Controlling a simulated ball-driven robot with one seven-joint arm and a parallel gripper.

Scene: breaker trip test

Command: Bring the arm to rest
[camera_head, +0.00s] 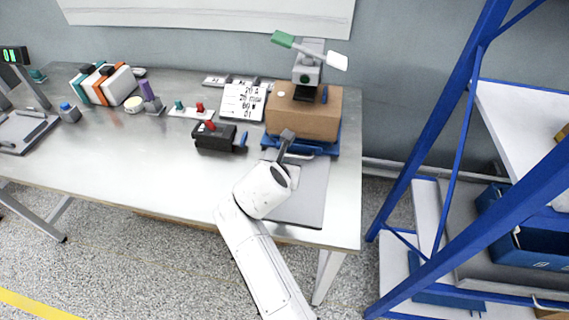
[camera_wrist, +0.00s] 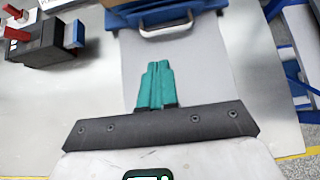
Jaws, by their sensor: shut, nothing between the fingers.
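My gripper (camera_head: 286,137) is at the right end of the metal table (camera_head: 120,168), in front of a cardboard box (camera_head: 305,117) on a blue tray (camera_head: 322,149). In the wrist view its teal fingers (camera_wrist: 155,84) are together, with nothing between them. My white arm reaches up from the bottom of the head view and hides part of the mat.
A black box with a red knob (camera_head: 214,136) stands left of my gripper. A device with green and white paddles (camera_head: 308,62) is on the cardboard box. A blue-framed rack (camera_head: 455,130) stands to the right. Several small items line the table's back. The table's front middle is clear.

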